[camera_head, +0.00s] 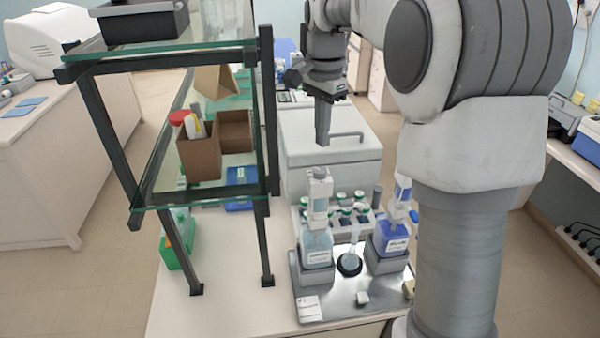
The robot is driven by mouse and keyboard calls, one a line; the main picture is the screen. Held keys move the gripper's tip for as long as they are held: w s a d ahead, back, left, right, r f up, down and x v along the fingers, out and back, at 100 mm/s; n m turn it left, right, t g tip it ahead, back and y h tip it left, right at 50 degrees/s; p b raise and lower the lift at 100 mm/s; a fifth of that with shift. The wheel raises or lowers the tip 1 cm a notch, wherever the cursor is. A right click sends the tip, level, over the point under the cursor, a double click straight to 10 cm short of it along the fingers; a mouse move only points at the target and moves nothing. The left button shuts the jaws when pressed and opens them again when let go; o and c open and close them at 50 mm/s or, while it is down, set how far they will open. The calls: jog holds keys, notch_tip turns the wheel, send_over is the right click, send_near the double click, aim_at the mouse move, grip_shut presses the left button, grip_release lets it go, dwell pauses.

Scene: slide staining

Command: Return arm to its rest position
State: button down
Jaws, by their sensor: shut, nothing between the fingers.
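My gripper (323,136) hangs from the wrist at the upper middle of the view, fingers pointing down. The fingers are together and hold nothing. It is above and a little behind the bottle with a pale dispenser top (319,205), with a gap between them. The white box with a handle (330,160) is behind it. My arm's thick grey links fill the right of the view and hide part of the bench.
A metal tray (340,305) carries the clear bottle (316,250), a blue-labelled bottle (390,238) and a small flask (351,260). Several green-ringed vials stand behind. A glass shelf rack (265,150) with dark posts stands on the left, holding cardboard boxes (199,155).

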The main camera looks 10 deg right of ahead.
jog(key=s+n+t+b, duration=0.35)
jog(key=s+n, duration=0.25)
jog(key=s, duration=0.9)
jog(key=s+f+n+t+b, duration=0.2)
jog(key=s+f+n+b, duration=0.2)
jog(key=s, duration=0.7)
notch_tip(320, 180, down, 4)
jog(key=shift+s+f+n, duration=0.1)
jog(key=shift+s+n, duration=0.1)
jog(key=shift+n, duration=0.8)
